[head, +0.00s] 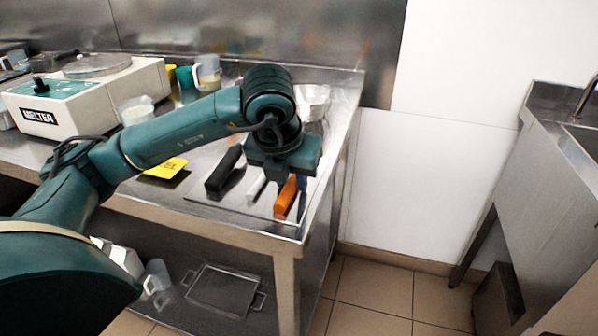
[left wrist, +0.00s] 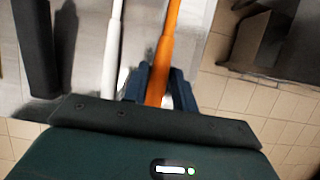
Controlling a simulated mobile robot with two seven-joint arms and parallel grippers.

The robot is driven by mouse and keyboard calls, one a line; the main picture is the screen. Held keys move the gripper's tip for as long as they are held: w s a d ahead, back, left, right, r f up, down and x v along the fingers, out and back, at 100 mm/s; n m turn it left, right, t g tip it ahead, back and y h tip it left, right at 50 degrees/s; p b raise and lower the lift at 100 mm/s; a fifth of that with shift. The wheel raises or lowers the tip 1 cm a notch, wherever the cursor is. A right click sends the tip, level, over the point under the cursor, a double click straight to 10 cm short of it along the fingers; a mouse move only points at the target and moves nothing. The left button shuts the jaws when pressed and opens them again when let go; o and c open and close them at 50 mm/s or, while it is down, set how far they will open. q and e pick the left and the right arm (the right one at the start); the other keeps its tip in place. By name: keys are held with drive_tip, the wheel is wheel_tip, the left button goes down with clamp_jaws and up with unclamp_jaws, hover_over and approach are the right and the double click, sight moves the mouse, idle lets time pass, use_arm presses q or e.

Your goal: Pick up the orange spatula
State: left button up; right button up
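The orange spatula (head: 286,197) shows its handle at the right front corner of the metal table in the head view. In the left wrist view its orange handle (left wrist: 162,52) runs down between my fingers. My left gripper (left wrist: 160,88) points down at it, with one dark finger close against each side of the handle, and looks shut on it. In the head view the gripper's body (head: 284,155) hides the spatula's far part. I cannot tell whether the spatula is clear of the table. My right gripper is not in view.
A white-handled tool (head: 257,186) and a black-handled tool (head: 223,170) lie just left of the spatula. A yellow card (head: 166,168) and a white melter (head: 95,98) are farther left. The table (head: 240,222) ends just right of the spatula, with open floor beyond.

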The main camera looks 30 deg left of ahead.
use_arm(q)
clamp_jaws()
